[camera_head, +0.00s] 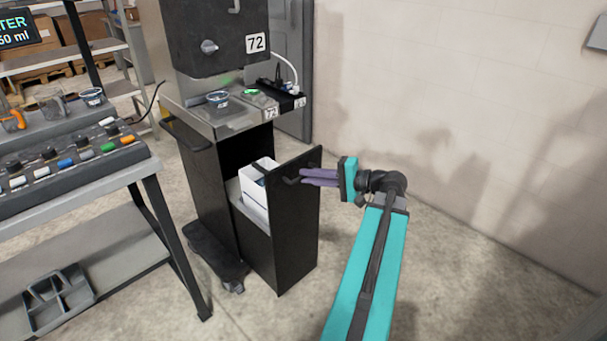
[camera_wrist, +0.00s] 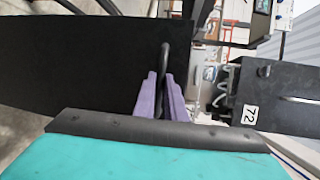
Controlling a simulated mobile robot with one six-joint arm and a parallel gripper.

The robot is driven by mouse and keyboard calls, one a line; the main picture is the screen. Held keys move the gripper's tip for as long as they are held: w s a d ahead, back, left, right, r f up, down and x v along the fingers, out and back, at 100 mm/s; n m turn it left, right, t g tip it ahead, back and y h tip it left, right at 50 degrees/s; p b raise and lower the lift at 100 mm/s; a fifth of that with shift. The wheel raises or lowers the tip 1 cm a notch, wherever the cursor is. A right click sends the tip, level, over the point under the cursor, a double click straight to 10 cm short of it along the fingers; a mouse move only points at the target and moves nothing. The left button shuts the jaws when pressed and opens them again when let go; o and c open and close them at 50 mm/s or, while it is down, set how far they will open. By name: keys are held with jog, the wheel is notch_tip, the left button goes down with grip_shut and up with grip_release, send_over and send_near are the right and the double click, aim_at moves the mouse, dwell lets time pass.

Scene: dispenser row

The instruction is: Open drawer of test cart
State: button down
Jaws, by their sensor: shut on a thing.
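The test cart (camera_head: 205,175) is a black cabinet on a wheeled base with a metal top. Its drawer (camera_head: 296,225) has a tall black front and stands pulled out to the right, with a white box (camera_head: 257,195) visible inside. My gripper (camera_head: 300,178) has purple fingers shut on the black bar handle near the top of the drawer front. In the wrist view the handle (camera_wrist: 165,55) runs between the two fingers (camera_wrist: 160,95), and the black drawer front (camera_wrist: 80,65) fills the left side.
A black machine (camera_head: 215,40) labelled 72 stands on the cart, with a small cup (camera_head: 217,98) under it. A pale wall (camera_head: 450,100) is at right. Bare floor (camera_head: 440,270) lies right of the drawer.

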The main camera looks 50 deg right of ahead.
jog(key=shift+s+d, duration=0.1)
jog(key=shift+s, duration=0.35)
jog(key=c, duration=1.8)
grip_release()
jog(key=shift+w, duration=0.1)
jog(key=shift+c, duration=0.2)
jog(key=v, duration=1.3)
jog(key=shift+s, duration=0.35)
